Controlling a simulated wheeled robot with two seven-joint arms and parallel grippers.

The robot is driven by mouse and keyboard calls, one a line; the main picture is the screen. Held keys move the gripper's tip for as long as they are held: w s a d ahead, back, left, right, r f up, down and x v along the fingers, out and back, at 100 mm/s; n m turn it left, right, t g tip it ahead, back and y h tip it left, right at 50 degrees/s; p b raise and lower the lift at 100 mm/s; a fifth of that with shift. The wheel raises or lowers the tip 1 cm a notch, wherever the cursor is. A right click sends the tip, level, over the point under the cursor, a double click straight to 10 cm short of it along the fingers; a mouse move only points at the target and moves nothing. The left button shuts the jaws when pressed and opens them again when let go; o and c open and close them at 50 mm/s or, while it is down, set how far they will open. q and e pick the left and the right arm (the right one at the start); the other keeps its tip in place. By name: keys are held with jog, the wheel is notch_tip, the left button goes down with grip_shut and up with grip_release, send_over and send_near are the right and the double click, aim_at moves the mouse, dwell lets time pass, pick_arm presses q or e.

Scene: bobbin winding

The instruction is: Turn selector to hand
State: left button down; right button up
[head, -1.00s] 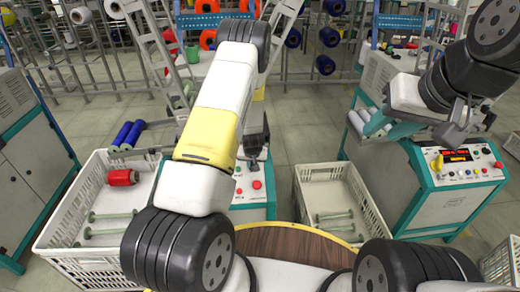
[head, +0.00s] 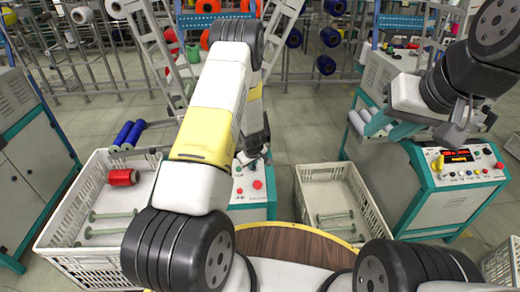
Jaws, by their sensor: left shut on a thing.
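The control panel of the middle machine (head: 246,190) is below my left gripper (head: 256,158), partly behind my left arm. A red button (head: 257,184) and a smaller red button show on it. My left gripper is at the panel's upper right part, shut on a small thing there. That thing, seemingly the selector knob, is hidden by the fingers, so I cannot see which way it points. My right gripper (head: 456,132) hangs above the right machine's panel (head: 462,172), apart from its controls; its finger opening is unclear.
A white crate (head: 50,228) at left holds a red bobbin (head: 123,177) and green spindles. Another crate (head: 372,200) stands between the machines. A round brown table (head: 290,243) is in front.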

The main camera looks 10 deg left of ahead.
dwell(0.4)
pick_arm(q)
jog(key=c, duration=1.5)
grip_release()
jog(key=v, duration=0.7)
jog(key=shift+s+r, duration=0.2)
jog(key=shift+r, duration=0.2)
